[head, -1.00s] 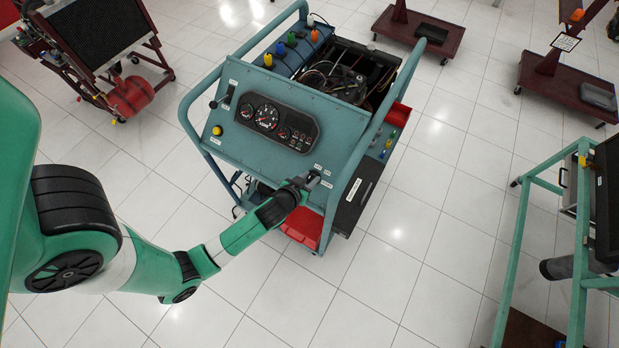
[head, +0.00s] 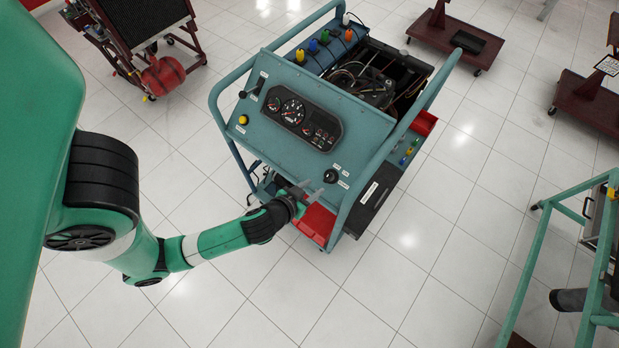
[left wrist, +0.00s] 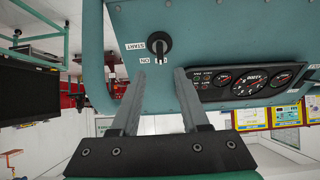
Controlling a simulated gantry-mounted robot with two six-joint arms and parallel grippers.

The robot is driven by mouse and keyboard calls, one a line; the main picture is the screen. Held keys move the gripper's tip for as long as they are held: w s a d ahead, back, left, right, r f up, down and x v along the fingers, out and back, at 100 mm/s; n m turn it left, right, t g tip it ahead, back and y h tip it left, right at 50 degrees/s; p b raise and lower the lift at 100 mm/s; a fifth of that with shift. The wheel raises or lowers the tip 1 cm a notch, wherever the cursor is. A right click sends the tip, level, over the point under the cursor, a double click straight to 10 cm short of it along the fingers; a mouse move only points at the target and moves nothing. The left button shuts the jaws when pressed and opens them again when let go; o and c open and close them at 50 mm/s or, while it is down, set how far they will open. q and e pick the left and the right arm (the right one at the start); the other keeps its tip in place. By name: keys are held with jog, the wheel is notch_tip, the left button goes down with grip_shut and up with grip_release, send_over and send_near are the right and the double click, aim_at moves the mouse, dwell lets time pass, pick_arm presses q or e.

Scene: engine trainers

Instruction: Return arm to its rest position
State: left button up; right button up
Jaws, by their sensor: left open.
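My left arm comes in from the left in the head view. Its gripper (head: 312,188) is open and empty, just in front of the lower right corner of the engine trainer's sloped teal panel (head: 262,138). A black ignition key switch (head: 331,176) sits at that corner. In the left wrist view, the two fingers of my gripper (left wrist: 158,95) are spread apart and point toward the key switch (left wrist: 159,45), with a gap between them and it. Labels reading START and ON are beside the switch. My right gripper is not in view.
The trainer's teal tube frame (head: 352,190) runs close to my gripper. A red tray (head: 316,222) is below. Another green frame (head: 560,190) stands at right, and a maroon stand (head: 150,50) at upper left. The tiled floor between is clear.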

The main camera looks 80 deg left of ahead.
pick_arm(q)
jog(key=shift+s+d+r, duration=0.3)
jog(key=shift+s+r, duration=0.1)
jog(key=shift+s, duration=0.05)
